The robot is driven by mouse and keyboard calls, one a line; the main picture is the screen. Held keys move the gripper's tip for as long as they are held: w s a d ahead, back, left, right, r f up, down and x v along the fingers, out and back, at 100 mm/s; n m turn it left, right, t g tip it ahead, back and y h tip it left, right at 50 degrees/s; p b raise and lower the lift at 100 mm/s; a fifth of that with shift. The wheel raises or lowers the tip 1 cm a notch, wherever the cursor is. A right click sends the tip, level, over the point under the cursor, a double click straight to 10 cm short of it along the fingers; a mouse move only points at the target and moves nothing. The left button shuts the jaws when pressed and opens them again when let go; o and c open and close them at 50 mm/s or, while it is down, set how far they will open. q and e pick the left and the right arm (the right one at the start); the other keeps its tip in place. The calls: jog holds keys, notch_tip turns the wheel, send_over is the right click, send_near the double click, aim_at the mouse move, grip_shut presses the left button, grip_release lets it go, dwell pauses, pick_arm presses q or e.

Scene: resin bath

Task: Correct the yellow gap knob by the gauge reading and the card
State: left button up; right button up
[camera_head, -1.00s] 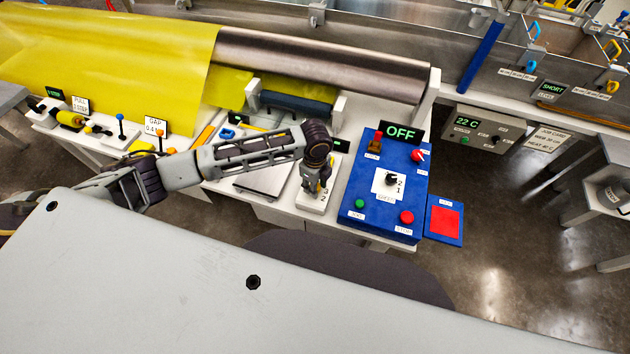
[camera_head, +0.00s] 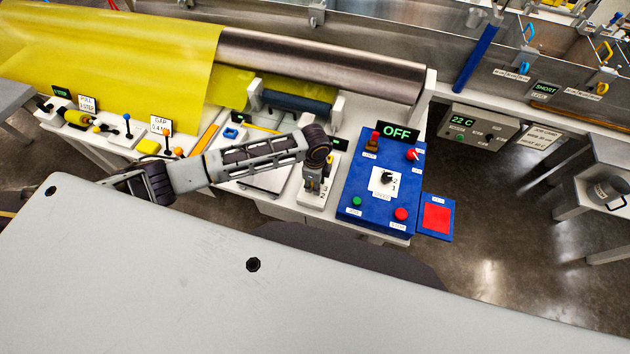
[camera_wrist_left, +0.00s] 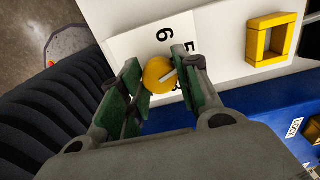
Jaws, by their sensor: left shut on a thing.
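The yellow knob (camera_wrist_left: 158,75) sits on a white plate (camera_wrist_left: 125,45) with black digits, among them a 6 and a partly covered 5. A pale pointer line on the knob slants to the upper right. My left gripper (camera_wrist_left: 154,84) is shut on the knob, one green-padded finger on each side. In the head view my left gripper (camera_head: 316,186) is over the small white dial plate (camera_head: 312,200), and the knob is hidden. A job card (camera_head: 545,138) hangs at the right, too small to read.
A blue control box (camera_head: 365,205) with an OFF display (camera_head: 397,132) stands right of the gripper. Yellow film (camera_head: 120,50) and a metal roller (camera_head: 320,65) lie behind. A yellow square frame (camera_wrist_left: 252,55) is beside the dial plate.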

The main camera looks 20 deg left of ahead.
pick_arm(q)
jog(key=shift+w, duration=0.1)
dwell(0.3)
jog(key=o, duration=1)
notch_tip(320, 180, up, 12)
dwell(0.3)
dwell(0.6)
